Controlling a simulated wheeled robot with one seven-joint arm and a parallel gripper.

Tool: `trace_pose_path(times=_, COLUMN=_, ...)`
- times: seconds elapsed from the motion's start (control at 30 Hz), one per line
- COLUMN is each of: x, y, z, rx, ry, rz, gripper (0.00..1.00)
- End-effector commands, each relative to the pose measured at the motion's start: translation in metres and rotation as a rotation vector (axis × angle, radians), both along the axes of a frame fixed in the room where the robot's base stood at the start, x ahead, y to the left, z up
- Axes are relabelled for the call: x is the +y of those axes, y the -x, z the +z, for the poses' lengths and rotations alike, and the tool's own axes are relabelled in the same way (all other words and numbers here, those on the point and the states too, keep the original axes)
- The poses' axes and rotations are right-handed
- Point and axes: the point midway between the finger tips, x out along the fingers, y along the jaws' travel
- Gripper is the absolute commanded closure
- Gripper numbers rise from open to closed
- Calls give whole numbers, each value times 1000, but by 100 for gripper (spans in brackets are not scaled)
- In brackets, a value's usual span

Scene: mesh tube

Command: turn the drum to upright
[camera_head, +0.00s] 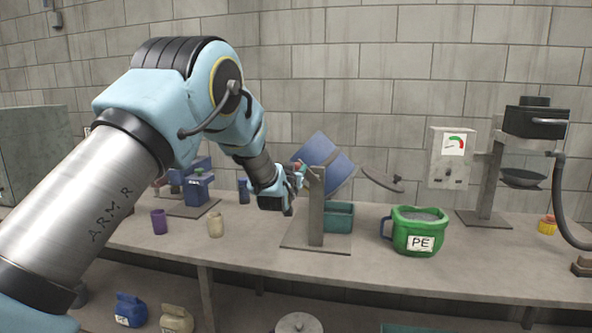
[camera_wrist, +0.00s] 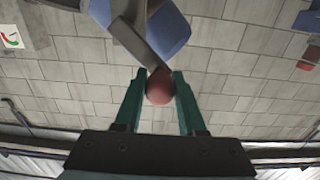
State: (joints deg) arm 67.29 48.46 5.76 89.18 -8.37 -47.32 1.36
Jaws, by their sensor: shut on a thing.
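The blue drum (camera_head: 340,172) is on a grey stand (camera_head: 316,212) on the bench. It is tilted, its upper end leaning left and its lower end toward the right. My gripper (camera_head: 293,180) is at the drum's left side. In the wrist view its green fingers (camera_wrist: 160,90) are closed around a red ball knob (camera_wrist: 160,86) at the end of a grey bar (camera_wrist: 143,44). Part of the blue drum (camera_wrist: 168,29) shows behind the bar. The stand's post hides some of the drum.
A teal bin (camera_head: 339,218) sits beneath the drum. A green PE bucket (camera_head: 419,232) stands to the right, before a gauge box (camera_head: 453,157). A purple cup (camera_head: 159,222) and a beige cup (camera_head: 215,225) stand left. The bench front between bin and bucket is clear.

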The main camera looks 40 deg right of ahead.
Motion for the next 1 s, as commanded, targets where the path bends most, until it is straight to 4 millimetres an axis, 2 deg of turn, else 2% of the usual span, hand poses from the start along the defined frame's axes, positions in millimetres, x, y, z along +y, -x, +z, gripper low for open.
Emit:
trace_pose_path(times=0.03, x=0, y=0, z=0, rx=0, ry=0, rz=0, gripper=92)
trace_pose_path(times=0.1, x=0, y=0, z=0, rx=0, ry=0, rz=0, gripper=100)
trace_pose_path(times=0.13, x=0, y=0, z=0, rx=0, ry=0, rz=0, gripper=100)
trace_pose_path(times=1.0, x=0, y=0, z=0, rx=0, ry=0, rz=0, gripper=100)
